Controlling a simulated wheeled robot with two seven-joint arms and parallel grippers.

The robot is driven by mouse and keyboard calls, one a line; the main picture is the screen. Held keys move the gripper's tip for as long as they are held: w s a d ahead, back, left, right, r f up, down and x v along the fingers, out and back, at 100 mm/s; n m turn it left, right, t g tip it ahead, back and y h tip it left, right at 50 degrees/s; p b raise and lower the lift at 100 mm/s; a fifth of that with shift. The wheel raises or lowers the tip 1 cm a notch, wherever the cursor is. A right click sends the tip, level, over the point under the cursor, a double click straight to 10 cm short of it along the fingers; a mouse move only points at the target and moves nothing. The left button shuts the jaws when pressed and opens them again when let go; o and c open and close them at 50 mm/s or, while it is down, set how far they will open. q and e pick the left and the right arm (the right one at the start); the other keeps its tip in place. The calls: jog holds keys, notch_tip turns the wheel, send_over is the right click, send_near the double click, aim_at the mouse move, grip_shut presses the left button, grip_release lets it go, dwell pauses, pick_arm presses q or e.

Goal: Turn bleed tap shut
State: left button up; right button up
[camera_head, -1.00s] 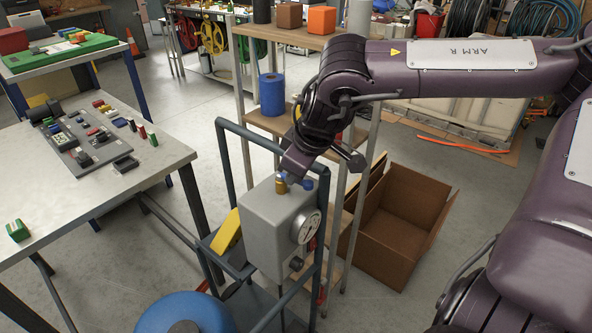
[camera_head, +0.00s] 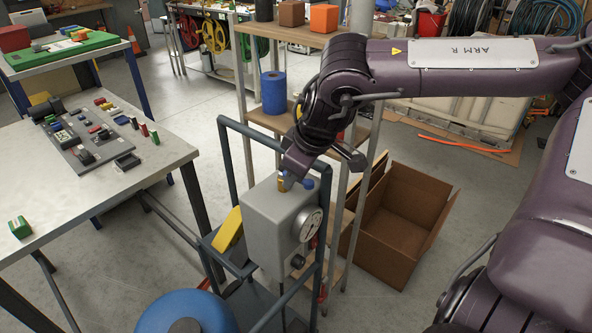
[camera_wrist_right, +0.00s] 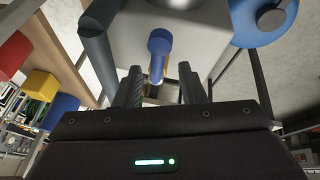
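The bleed tap (camera_head: 308,183) has a blue lever and a brass-coloured body and sits on top of a grey box unit with a round gauge (camera_head: 311,225). In the right wrist view the blue lever (camera_wrist_right: 159,48) points away from me, with a rounded end. My right gripper (camera_wrist_right: 161,90) has its two dark fingers apart, one on each side of the lever's near end. I see a gap between the fingers and the lever; contact lower down is hidden. In the head view my right wrist is just above the tap and hides its fingertips. My left gripper is not in view.
The grey box stands in a blue-grey frame cart (camera_head: 222,160) with a blue round tank (camera_head: 180,312) in front. A shelf rack (camera_head: 250,100) stands behind it, an open cardboard box (camera_head: 400,222) to the right. A workbench (camera_head: 80,205) with small parts is at left.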

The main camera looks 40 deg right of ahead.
jog(key=shift+r, duration=0.15)
jog(key=v, duration=0.7)
jog(key=shift+s+r, duration=0.15)
jog(key=shift+r, duration=0.1)
